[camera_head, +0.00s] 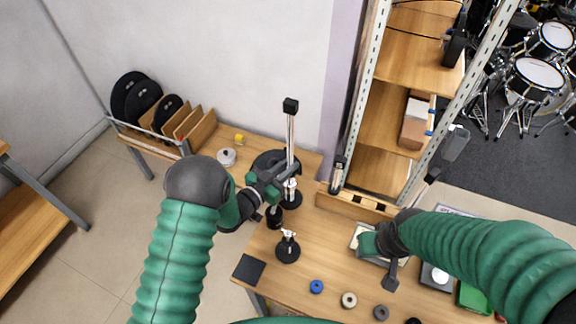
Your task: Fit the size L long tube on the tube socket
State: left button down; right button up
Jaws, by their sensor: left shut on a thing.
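The long tube (291,138) is slim, pale and upright, with a black block at its top end. My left gripper (284,178) is shut on its lower part. Directly below in the picture, a pale upright fitting (291,196) stands on a round black base and looks like the tube socket. The gripper partly hides where the two meet, so I cannot tell whether the tube is seated or above it. A second round black base with a pale fitting (287,248) stands nearer on the table. My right gripper (391,270) is over the table's right part; its fingers are unclear.
The wooden table (310,265) holds blue, beige and grey rings (348,300) near its front edge and a dark square pad (249,268) at its left corner. A rack of black discs (143,99) is at back left. A tall shelf (388,120) stands behind the table.

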pick_arm(q)
jog(key=shift+f+b, duration=1.75)
jog(key=shift+f, duration=0.4)
jog(key=c, duration=1.3)
grip_release()
jog(key=b+v, duration=0.1)
jog(key=v, duration=1.6)
jog(key=shift+b, duration=0.3)
